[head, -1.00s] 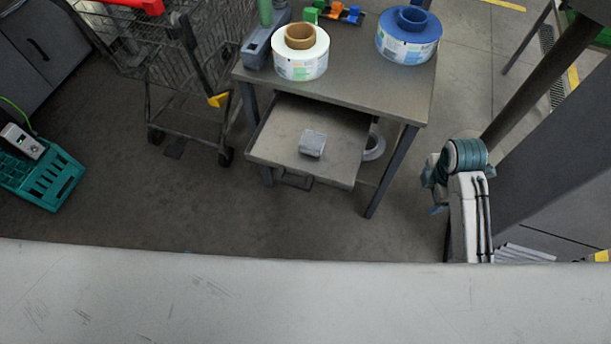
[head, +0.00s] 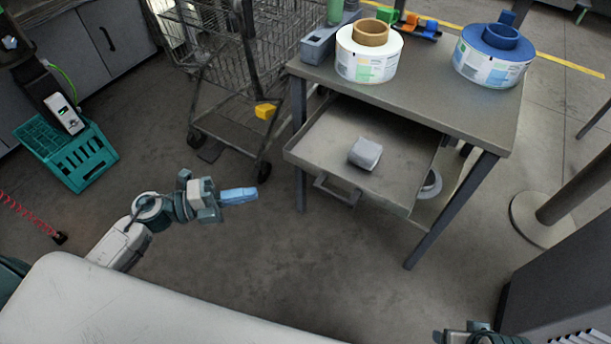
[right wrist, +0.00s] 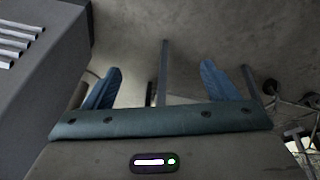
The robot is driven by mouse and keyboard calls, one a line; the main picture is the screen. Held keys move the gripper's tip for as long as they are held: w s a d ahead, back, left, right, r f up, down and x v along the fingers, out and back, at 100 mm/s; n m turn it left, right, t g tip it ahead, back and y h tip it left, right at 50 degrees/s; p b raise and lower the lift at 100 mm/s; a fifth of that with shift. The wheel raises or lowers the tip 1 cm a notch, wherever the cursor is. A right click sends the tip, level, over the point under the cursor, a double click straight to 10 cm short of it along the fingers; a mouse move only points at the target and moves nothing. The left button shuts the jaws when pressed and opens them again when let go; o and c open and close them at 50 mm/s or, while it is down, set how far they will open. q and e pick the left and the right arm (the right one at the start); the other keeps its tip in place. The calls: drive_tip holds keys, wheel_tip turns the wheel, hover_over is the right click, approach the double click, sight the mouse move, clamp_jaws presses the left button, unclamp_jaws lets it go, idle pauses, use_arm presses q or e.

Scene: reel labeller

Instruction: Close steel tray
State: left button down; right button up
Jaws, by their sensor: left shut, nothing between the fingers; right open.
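The steel tray (head: 318,147) is a grey drawer under the table top, pulled out toward me, with a handle (head: 337,191) on its front. A small grey block (head: 365,153) lies in it. My left gripper (head: 240,196) is shut and empty, in the air to the left of the tray's handle and apart from it. My right gripper shows in the right wrist view (right wrist: 168,85), open with nothing between its two blue fingers. In the head view only a bit of my right arm shows at the bottom right edge.
The table (head: 440,100) bears a white label reel (head: 368,63) and a blue one (head: 490,68). A wire cart (head: 235,60) stands left of the table. A teal crate (head: 80,160) is at far left, a post base (head: 535,220) at right. Floor before the tray is clear.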

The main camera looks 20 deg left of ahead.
use_arm(q)
drive_tip(key=p, duration=0.1)
approach(314, 170)
drive_tip(key=s+d, duration=0.1)
drive_tip(key=d, duration=0.3)
drive_tip(key=shift+w+d, duration=0.35)
drive_tip(key=shift+w, duration=0.55)
drive_tip(key=shift+w+d, duration=0.35)
drive_tip(key=shift+w, duration=0.55)
use_arm(e)
drive_tip(key=shift+s+x, duration=0.1)
drive_tip(key=shift+x, duration=1.1)
drive_tip(key=shift+s+x, duration=0.15)
drive_tip(key=shift+x, duration=1.05)
drive_tip(key=shift+f, duration=0.1)
use_arm(q)
drive_tip(key=shift+w, duration=0.1)
